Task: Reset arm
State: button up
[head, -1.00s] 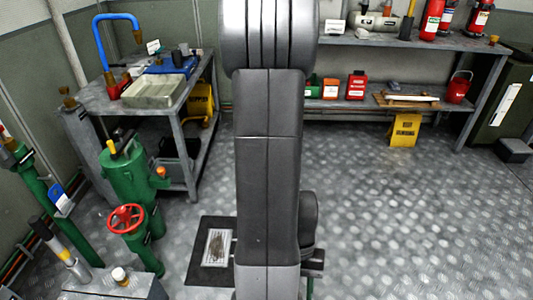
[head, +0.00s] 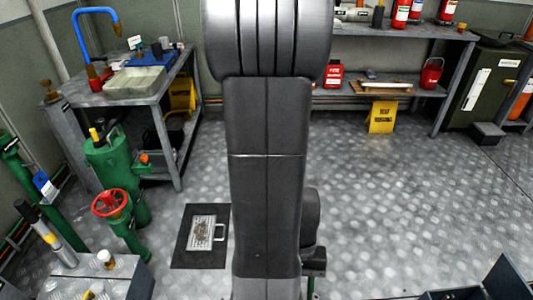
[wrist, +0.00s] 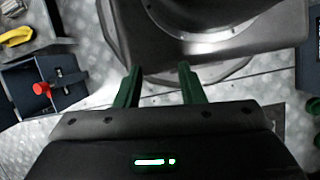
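My arm stands upright in the middle of the head view and covers the scene behind it. My gripper (wrist: 160,82) shows in the wrist view. Its two green fingers are well apart, with nothing seen held between them. The fingers point at a large dark rounded body close by, with metal floor around it. I cannot tell whether they touch it. In the head view the gripper's fingers cannot be made out.
A workbench (head: 62,101) stands at left, with a green pump with a red handwheel (head: 109,203) in front. A yellow sign (head: 383,117) stands by the back shelf (head: 440,93). A dark open box (head: 480,285) is at lower right. The floor at right is mostly clear.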

jog(key=shift+w+a+r+n+t, duration=0.15)
jog(key=shift+w+r+n+t, duration=0.1)
jog(key=shift+w, duration=0.25)
jog(key=shift+w+a+r+n+t, duration=0.1)
jog(key=shift+w+a+n+t, duration=0.1)
jog(key=shift+w, duration=0.25)
jog(key=shift+w+a+r+n+t, duration=0.15)
jog(key=shift+w+r+t, duration=0.1)
jog(key=shift+w, duration=0.25)
dwell(0.4)
